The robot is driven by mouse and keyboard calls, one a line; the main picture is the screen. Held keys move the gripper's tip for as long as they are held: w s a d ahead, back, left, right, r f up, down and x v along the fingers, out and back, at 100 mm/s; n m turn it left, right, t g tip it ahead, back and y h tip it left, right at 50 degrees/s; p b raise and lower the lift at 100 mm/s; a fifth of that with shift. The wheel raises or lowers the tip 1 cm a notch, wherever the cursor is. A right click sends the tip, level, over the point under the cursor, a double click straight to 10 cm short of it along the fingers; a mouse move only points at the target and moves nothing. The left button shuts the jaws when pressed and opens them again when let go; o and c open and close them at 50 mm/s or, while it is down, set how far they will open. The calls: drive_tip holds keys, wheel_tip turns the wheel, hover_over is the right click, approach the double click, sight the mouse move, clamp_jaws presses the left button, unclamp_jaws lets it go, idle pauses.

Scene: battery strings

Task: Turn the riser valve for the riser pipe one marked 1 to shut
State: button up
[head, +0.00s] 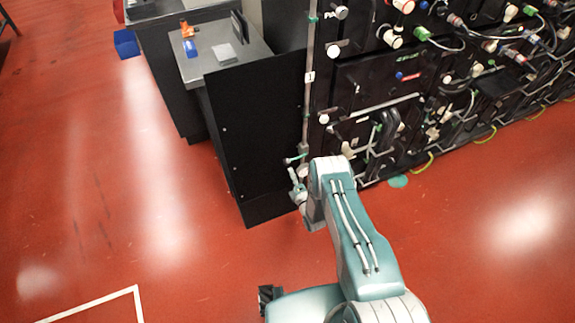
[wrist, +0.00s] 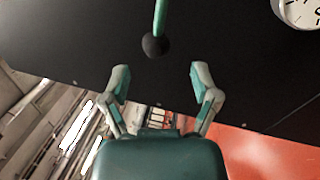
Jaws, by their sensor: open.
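The riser pipe (head: 308,112) runs upright along the left end of the black rack, with a white tag marked 1 (head: 309,77). In the wrist view a green valve lever (wrist: 159,16) comes down from the top edge and ends in a black ball knob (wrist: 155,45). My gripper (wrist: 160,72) is open and empty, its two fingers spread either side of the knob's line. The knob shows just past the fingertips, with no contact visible. In the head view my gripper (head: 296,177) is at the pipe's lower part; my arm hides much of it, and the valve body is unclear.
A black panel (head: 255,135) stands left of the pipe. Rack modules with cables (head: 440,90) lie right. A grey-topped bench (head: 222,50) holds small items. Red floor on the left is open.

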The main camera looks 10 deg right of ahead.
drive_tip(key=v, duration=0.6)
drive_tip(key=shift+s, duration=0.35)
drive_tip(key=shift+s+f, duration=0.1)
drive_tip(key=shift+f, duration=0.05)
